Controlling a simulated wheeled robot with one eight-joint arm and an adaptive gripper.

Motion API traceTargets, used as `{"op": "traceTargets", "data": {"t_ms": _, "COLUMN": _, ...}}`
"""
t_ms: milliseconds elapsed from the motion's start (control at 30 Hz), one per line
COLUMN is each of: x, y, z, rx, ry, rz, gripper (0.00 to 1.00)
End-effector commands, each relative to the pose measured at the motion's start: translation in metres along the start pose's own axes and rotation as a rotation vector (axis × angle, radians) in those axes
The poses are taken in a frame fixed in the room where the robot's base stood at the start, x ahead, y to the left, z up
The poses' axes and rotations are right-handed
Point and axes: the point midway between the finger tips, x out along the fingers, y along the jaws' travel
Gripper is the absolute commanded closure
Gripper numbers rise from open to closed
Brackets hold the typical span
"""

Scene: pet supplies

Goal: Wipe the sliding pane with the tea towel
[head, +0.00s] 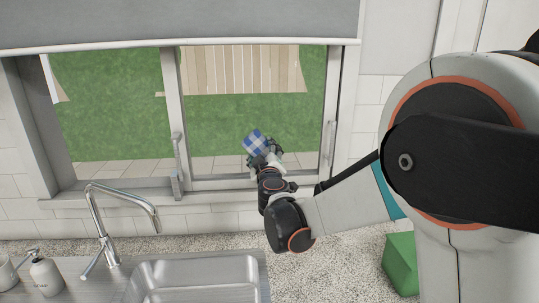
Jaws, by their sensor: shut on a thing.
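The tea towel (255,141) is a small blue and white checked bundle in front of the lower middle of the right window pane. My gripper (264,156) is shut on the tea towel, and my arm reaches to it from the right. The sliding pane (225,120) is clear glass in a pale frame, with grass and paving visible through it. The towel overlaps the glass in the head view; I cannot tell whether it touches it. The gripper's fingers are partly hidden by the towel and the wrist.
A chrome tap (130,200) and a steel sink (195,280) are below the window at left. A soap dispenser (45,274) stands at far left. A green box (401,264) is at lower right. A grey blind (180,22) hangs above the window. A handle (178,160) is on the middle frame.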

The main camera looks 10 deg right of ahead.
Motion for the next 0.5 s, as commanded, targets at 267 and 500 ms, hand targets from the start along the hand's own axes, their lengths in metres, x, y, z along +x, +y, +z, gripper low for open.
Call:
{"op": "traceTargets", "data": {"t_ms": 267, "x": 0.002, "y": -0.016, "z": -0.014, "rx": 0.0, "ry": 0.001, "rz": -0.002, "gripper": 0.63}}
{"op": "traceTargets", "data": {"t_ms": 500, "x": 0.002, "y": -0.016, "z": -0.015, "rx": 0.0, "ry": 0.001, "rz": -0.001, "gripper": 0.63}}
